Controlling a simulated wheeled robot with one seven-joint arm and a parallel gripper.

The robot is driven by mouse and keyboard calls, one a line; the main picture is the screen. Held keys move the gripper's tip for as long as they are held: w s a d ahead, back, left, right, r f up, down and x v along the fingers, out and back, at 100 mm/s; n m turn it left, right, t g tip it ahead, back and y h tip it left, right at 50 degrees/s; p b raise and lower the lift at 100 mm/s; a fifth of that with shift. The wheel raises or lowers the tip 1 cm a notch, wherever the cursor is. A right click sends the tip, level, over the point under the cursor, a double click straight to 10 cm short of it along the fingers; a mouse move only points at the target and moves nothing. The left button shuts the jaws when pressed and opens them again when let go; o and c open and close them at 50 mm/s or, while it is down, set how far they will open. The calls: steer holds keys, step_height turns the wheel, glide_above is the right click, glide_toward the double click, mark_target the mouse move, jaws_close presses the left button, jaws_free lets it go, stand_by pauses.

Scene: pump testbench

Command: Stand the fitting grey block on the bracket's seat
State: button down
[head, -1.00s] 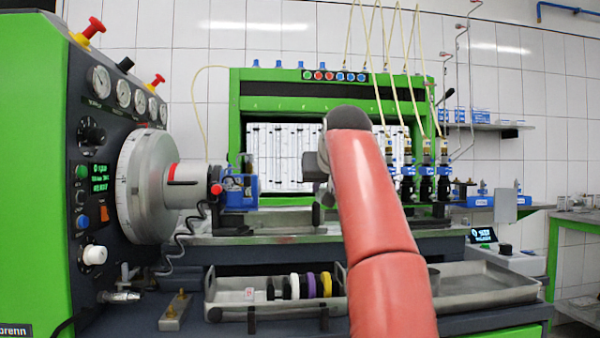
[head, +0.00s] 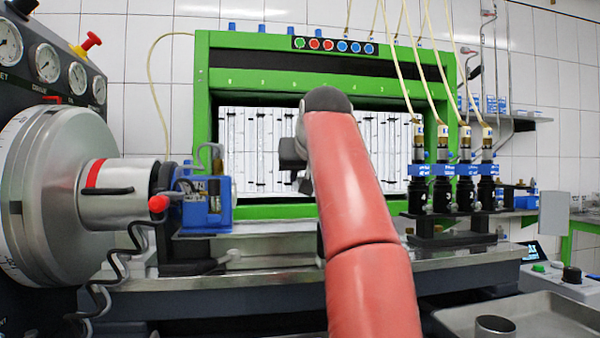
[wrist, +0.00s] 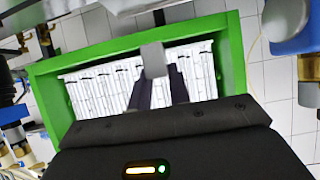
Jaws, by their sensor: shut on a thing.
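My gripper (wrist: 165,88) shows in the wrist view with its two dark fingers shut on a small grey block (wrist: 152,60). The block sticks out past the fingertips and is held in the air in front of the white panels. In the head view my red arm reaches up in the middle and hides most of the gripper and the block. I cannot make out the bracket or its seat for certain in either view.
A blue pump unit (head: 206,205) sits at the drive's shaft, left of my arm. Black injectors with blue clamps (head: 443,170) stand on the right. The green frame (head: 270,50) rises behind. A metal tray (head: 545,318) lies at the lower right.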

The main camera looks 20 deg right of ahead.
steer(key=shift+s+f, duration=0.1)
steer(key=shift+f, duration=3.1)
steer(key=shift+f+b, duration=0.5)
steer(key=shift+f, duration=0.1)
steer(key=c, duration=1.2)
jaws_free()
steer(key=shift+r, duration=0.1)
